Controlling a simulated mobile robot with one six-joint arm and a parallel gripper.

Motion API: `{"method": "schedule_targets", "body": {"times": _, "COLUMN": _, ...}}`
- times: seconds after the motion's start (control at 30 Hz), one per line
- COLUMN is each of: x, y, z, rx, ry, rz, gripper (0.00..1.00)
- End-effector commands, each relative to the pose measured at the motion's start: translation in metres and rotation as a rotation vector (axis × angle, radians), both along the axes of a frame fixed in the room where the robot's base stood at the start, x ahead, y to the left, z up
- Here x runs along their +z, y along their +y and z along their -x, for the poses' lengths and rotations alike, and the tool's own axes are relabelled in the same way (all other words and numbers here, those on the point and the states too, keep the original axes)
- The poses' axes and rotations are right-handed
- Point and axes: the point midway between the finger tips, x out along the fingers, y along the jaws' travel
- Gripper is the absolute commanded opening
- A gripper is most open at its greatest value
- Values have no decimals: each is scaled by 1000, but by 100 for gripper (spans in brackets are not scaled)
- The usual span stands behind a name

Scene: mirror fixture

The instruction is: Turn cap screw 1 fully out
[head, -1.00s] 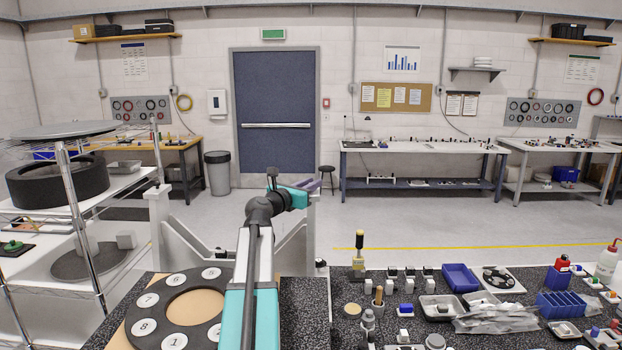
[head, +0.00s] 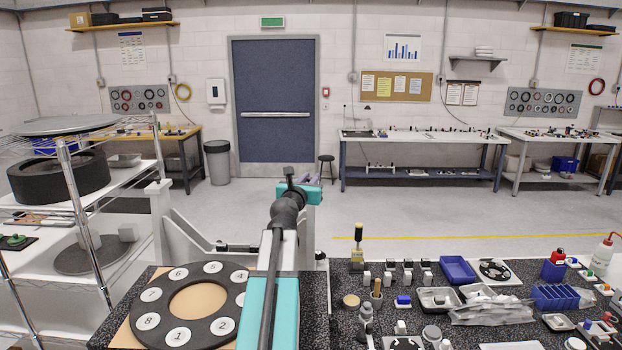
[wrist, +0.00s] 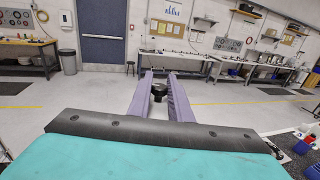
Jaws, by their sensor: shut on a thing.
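My gripper (wrist: 159,88) has its two purple fingers shut on a small dark part (wrist: 158,86) near their tips in the wrist view. It looks like a screw head, but I cannot read a number on it. In the head view my gripper (head: 308,182) is small and partly behind my arm, by the top of the white fixture's right upright (head: 313,215). Its held part is hidden there. A black ring with numbered white discs (head: 147,321) lies on the bench at lower left, and disc 1 (head: 179,337) faces up at its front.
A wire shelf with a thick black ring (head: 58,177) stands at left. The dark bench at right holds a yellow-handled tool (head: 358,236), a blue tray (head: 457,269), a blue divided bin (head: 556,296) and several small parts. Open floor lies behind the fixture.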

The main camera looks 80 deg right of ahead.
Motion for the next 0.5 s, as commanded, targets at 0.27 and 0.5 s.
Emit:
{"method": "schedule_targets", "body": {"times": 0.27, "x": 1, "y": 0, "z": 0, "rx": 30, "ry": 0, "rz": 1, "gripper": 0}}
{"method": "schedule_targets", "body": {"times": 0.5, "x": 1, "y": 0, "z": -1, "rx": 34, "ry": 0, "rz": 1, "gripper": 0}}
